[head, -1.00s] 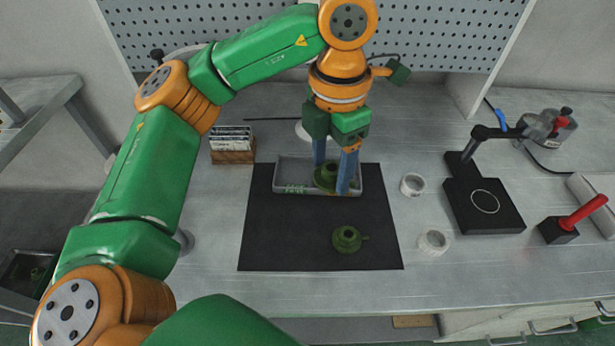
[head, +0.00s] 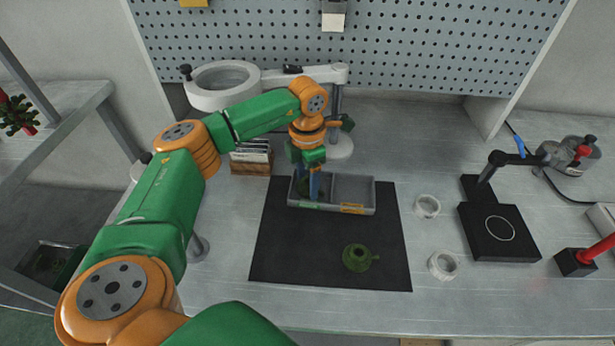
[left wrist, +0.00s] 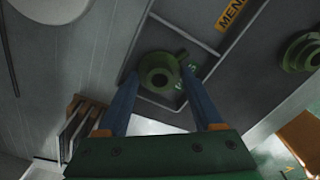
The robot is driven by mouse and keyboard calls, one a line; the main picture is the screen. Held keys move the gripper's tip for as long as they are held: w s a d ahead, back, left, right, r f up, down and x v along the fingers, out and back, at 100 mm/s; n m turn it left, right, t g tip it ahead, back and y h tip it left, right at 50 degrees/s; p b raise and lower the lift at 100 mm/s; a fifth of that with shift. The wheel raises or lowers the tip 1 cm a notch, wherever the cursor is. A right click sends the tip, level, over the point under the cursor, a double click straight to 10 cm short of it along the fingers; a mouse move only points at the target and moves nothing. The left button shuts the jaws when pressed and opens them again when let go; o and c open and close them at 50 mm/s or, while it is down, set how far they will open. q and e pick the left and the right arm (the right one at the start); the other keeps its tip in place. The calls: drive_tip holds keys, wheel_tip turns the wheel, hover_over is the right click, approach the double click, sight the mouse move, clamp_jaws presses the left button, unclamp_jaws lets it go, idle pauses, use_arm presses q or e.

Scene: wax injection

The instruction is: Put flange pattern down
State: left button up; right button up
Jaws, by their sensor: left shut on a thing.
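A green flange pattern (left wrist: 158,72) is between the fingers of my left gripper (left wrist: 165,88), which is shut on it. In the head view my left gripper (head: 314,194) is at the left compartment of the grey two-part tray (head: 375,196), and the held pattern (head: 302,187) is partly hidden by the fingers. I cannot tell whether it touches the tray floor. A second green flange pattern (head: 358,257) lies on the black mat (head: 290,250) in front of the tray; it also shows in the left wrist view (left wrist: 300,50). My right gripper is not in view.
The tray's right compartment looks empty, with a yellow label on its front. Two white rings (head: 427,206) (head: 443,264) and a black stand (head: 500,232) are to the right. A card box (head: 251,160) and a ring lamp (head: 222,85) are behind on the left.

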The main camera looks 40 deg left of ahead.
sight(307, 181)
use_arm(q)
drive_tip(key=shift+f, duration=0.1)
drive_tip(key=o, duration=1.1)
drive_tip(key=shift+c, duration=0.2)
drive_tip(key=shift+r, duration=0.3)
wheel_tip(307, 181, up, 12)
